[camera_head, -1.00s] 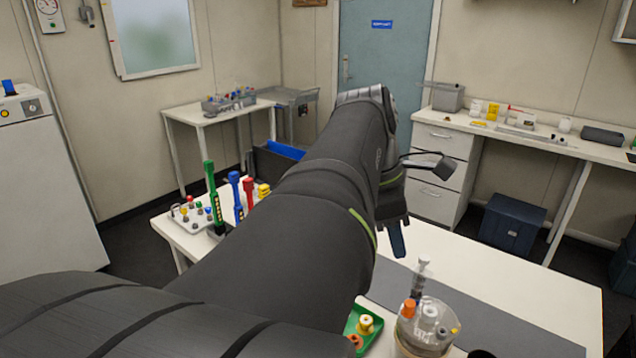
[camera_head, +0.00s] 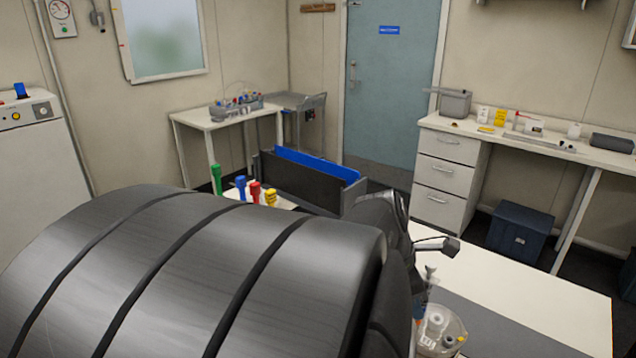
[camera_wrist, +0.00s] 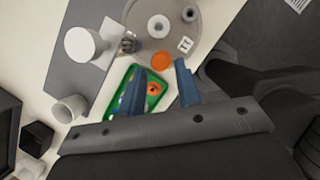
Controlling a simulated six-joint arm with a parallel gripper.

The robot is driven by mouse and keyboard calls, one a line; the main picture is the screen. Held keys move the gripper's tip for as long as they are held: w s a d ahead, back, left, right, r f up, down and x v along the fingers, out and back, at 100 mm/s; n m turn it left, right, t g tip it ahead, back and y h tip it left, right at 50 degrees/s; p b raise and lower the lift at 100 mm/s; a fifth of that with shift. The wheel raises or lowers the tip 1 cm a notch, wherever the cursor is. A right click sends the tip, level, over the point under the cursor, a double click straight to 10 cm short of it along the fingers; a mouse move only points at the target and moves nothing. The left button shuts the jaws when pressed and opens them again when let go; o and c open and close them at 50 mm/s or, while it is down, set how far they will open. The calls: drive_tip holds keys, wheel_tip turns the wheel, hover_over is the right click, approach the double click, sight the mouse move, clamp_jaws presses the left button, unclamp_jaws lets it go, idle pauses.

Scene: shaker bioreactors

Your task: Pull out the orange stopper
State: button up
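The orange stopper (camera_wrist: 162,61) shows as an orange disc at the near edge of a round clear vessel (camera_wrist: 172,38) in the wrist view. My gripper (camera_wrist: 158,67) has two blue fingers spread apart and holds nothing. The stopper lies between and slightly beyond the fingertips; I cannot tell how far below them. In the head view my arm hides most of the gripper and the stopper; the vessel (camera_head: 447,338) shows at its right edge.
A green tray (camera_wrist: 128,78) with an orange-topped piece lies below my fingers. A syringe-like piece (camera_head: 428,275) rises by the vessel. Coloured handles (camera_head: 240,187) stand at the table's far left.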

drive_tip(key=shift+x, duration=2.15)
clamp_jaws()
drive_tip(key=shift+r, duration=1)
drive_tip(key=shift+r, duration=0.35)
drive_tip(key=shift+r, duration=0.1)
drive_tip(key=shift+r, duration=1.4)
